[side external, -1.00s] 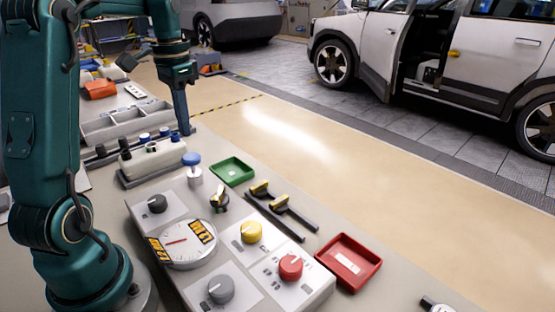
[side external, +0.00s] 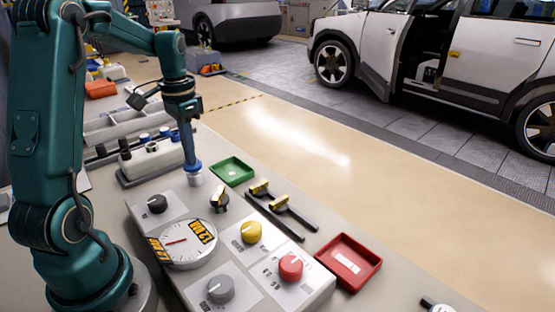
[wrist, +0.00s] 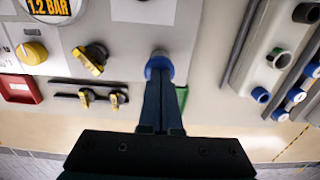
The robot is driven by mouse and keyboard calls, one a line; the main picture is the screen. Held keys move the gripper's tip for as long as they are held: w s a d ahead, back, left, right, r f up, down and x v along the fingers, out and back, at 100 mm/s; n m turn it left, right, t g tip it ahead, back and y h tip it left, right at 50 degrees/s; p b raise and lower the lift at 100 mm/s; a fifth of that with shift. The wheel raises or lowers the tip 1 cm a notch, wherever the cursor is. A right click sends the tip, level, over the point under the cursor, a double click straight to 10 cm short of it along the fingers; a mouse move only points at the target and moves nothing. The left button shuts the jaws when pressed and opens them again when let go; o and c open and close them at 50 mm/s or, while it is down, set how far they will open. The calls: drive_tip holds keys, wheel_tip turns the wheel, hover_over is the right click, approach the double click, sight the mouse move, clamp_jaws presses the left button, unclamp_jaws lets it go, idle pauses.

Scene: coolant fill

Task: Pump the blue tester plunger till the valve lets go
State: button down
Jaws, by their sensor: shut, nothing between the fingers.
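The blue plunger cap (side external: 193,167) sits on a short white cylinder (side external: 195,180) at the back end of the tester panel. In the wrist view the cap (wrist: 159,64) shows just beyond my fingertips. My gripper (side external: 190,158) points straight down, shut and empty, with its fingertips at the top of the cap, seemingly touching it. The fingers hide part of the cap. A round white gauge (side external: 183,243) with a red needle and yellow-black labels lies on the panel; one label reads 1.2 BAR in the wrist view.
A black-and-yellow valve handle (side external: 219,198) stands close to the plunger. A green tray (side external: 232,170), two dark tools with yellow parts (side external: 280,205), a red tray (side external: 348,261) and a pale block with fittings (side external: 150,160) are around. Yellow (side external: 249,232) and red (side external: 290,267) knobs stand nearby.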

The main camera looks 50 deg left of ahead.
drive_tip(key=shift+f, duration=0.6)
wheel_tip(320, 180, up, 14)
drive_tip(key=shift+r, duration=0.25)
idle(0.4)
idle(1.1)
